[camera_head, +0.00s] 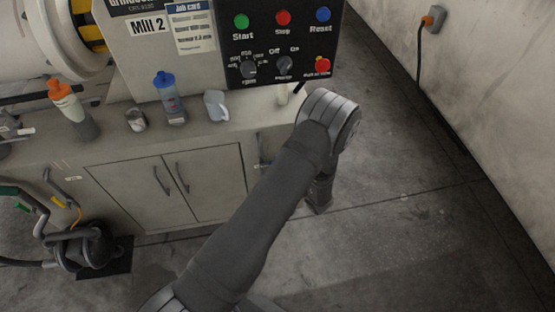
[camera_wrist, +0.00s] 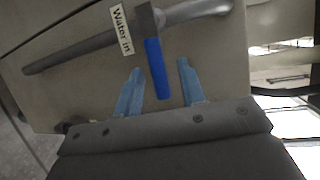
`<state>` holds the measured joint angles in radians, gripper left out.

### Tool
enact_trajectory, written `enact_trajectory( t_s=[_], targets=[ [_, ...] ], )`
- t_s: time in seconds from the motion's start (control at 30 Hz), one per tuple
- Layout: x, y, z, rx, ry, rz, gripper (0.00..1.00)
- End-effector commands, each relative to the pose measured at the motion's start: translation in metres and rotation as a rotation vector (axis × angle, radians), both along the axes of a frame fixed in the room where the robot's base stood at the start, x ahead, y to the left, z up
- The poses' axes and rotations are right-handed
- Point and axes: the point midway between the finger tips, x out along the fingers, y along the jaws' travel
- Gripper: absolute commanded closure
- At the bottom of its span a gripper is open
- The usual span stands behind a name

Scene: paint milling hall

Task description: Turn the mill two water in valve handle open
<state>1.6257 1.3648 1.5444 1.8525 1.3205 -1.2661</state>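The wrist view shows a blue lever handle (camera_wrist: 157,68) on a grey valve, beside a tilted white label (camera_wrist: 122,30) reading "Water in". The handle stands roughly crosswise to its grey pipe (camera_wrist: 75,52). My gripper (camera_wrist: 160,66) is open, with one light-blue finger on each side of the handle in the picture. Gaps show between the fingers and the handle, and I see no contact. How deep the handle sits between them is unclear. In the head view my arm hides the gripper, and the valve cannot be made out clearly.
The Mill 2 panel (camera_head: 255,45) and a counter with bottles (camera_head: 168,98), a metal cup (camera_head: 135,120) and a mug (camera_head: 216,105) are left of my arm. A cabinet (camera_head: 165,190) stands below. The floor (camera_head: 410,215) to the right is clear up to the wall.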

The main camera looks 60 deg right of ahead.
Motion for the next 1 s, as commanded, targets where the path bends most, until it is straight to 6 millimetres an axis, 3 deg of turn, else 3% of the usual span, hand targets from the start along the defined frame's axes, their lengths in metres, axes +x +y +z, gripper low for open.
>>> enact_trajectory(
  t_s=[0.2, 0.57, 0.77, 1.0],
  targets=[
    [0.022, -0.009, -0.005, 0.001, -0.001, 0.001, 0.63],
    [0.026, -0.010, -0.005, 0.001, 0.000, 0.000, 0.63],
    [0.026, -0.010, -0.005, 0.001, 0.000, 0.000, 1.00],
    [0.025, -0.010, -0.005, -0.002, 0.002, -0.001, 1.00]
  ],
)
